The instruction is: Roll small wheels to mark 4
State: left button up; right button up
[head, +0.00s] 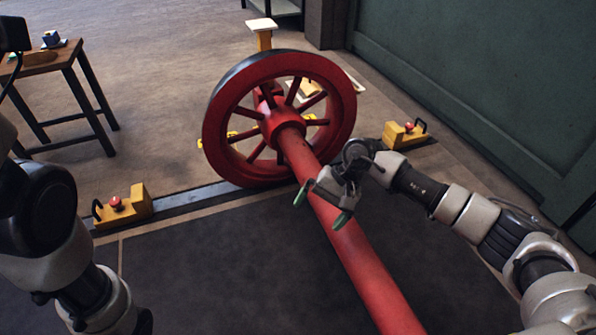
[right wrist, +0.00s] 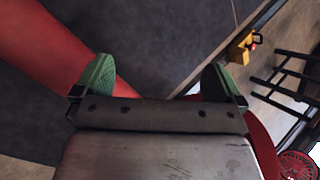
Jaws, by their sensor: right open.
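The red wheelset shows one spoked wheel (head: 337,80) standing upright on the grey rail (head: 190,200). Its thick red axle (head: 372,270) runs toward me and leaves the head view at the bottom; the far end is cut off. My right gripper (head: 325,203) is open and empty, its green fingertips over the near side of the axle. In the right wrist view the axle (right wrist: 45,45) passes behind the left fingertip, and dark floor shows between the fingers; I cannot tell whether they touch. Small yellow marks behind the wheel are unreadable. My left gripper is out of view.
Yellow blocks with red knobs and black handles sit at the rail's left (head: 135,206) and right of the wheel (head: 396,136). A wooden table (head: 45,66) is at left, a green wall (head: 490,80) at right. Dark floor in front is clear.

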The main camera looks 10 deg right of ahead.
jog(key=w+a+r+m+t+y+p, duration=0.1)
jog(key=a+r+m+t+y+p, duration=0.1)
jog(key=m+p, duration=0.4)
jog(key=w+a+r+m+t+y+p, duration=0.1)
jog(key=a+r+m+t+y+p, duration=0.1)
jog(key=m+p, duration=0.5)
notch_tip(320, 180, up, 2)
jog(key=m+t+y, duration=0.1)
jog(key=m+y, duration=0.2)
jog(key=m, duration=0.2)
jog(key=shift+a+m+t, duration=0.3)
jog(key=shift+t, duration=0.1)
jog(key=shift+y, duration=0.3)
